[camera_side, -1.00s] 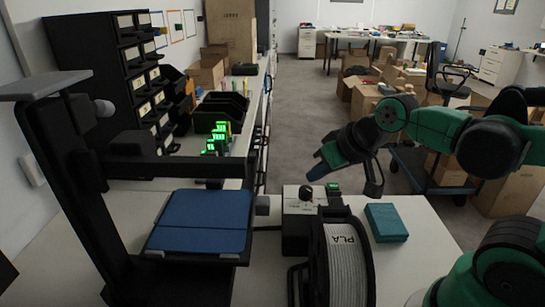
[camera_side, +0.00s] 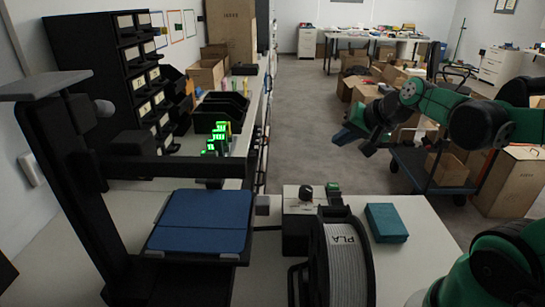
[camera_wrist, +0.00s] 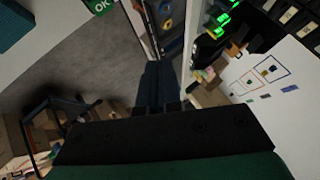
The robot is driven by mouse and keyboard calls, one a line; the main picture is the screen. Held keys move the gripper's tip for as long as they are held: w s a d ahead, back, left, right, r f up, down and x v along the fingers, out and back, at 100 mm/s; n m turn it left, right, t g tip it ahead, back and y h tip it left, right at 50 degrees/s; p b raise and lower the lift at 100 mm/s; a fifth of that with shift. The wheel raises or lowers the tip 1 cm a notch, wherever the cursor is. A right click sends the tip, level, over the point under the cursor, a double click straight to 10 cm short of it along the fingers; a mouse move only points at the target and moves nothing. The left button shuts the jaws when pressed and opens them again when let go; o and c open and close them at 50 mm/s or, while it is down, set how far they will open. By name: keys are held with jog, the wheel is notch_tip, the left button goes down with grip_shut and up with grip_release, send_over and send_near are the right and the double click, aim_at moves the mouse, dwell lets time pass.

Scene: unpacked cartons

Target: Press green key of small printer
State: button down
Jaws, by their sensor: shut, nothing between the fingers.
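The small printer is the black frame with a blue bed (camera_side: 200,220) at the left in the side view. A control box (camera_side: 298,207) with a white top and a dark knob (camera_side: 305,191) stands right of the bed. The green key (camera_side: 333,187) is at its back right corner; in the wrist view it shows as a green "OK" key (camera_wrist: 98,5), cut by the top edge. My gripper (camera_side: 346,136) is up and behind the box, apart from the key. Its fingers (camera_wrist: 158,82) are together and empty.
A spool marked PLA (camera_side: 342,262) stands in front of the control box. A teal box (camera_side: 386,222) lies to its right, with bare table around it. A cart (camera_side: 430,172) and cartons stand on the floor behind.

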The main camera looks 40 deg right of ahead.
aim_at(336, 187)
jog(key=shift+f, duration=3.95)
jog(key=shift+f, duration=0.45)
jog(key=shift+f, duration=0.45)
jog(key=shift+r, duration=0.9)
jog(key=shift+r, duration=2.5)
